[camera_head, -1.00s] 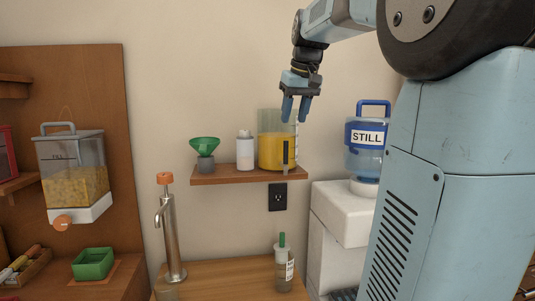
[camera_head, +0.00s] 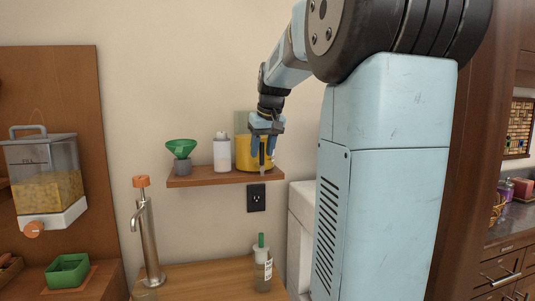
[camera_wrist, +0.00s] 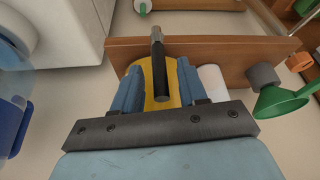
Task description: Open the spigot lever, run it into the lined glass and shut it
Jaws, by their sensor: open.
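A clear dispenser of yellow liquid (camera_head: 242,153) stands at the right end of the wooden shelf. A dark upright spigot lever (camera_head: 262,157) shows at its front, above a grey spout. My gripper (camera_head: 263,146) is open in front of the dispenser, pointing down. In the wrist view my open fingers (camera_wrist: 158,72) are on either side of the dark lever (camera_wrist: 160,80), with a visible gap on each side. The yellow dispenser (camera_wrist: 150,85) lies behind them. I cannot make out a lined glass.
The wooden shelf (camera_head: 210,178) also holds a white bottle (camera_head: 222,154) and a green funnel (camera_head: 181,148). Below, the counter (camera_head: 205,280) carries a metal pump tap (camera_head: 148,240) and a small green-topped bottle (camera_head: 262,268). A white water cooler (camera_head: 299,225) is partly hidden by my arm.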

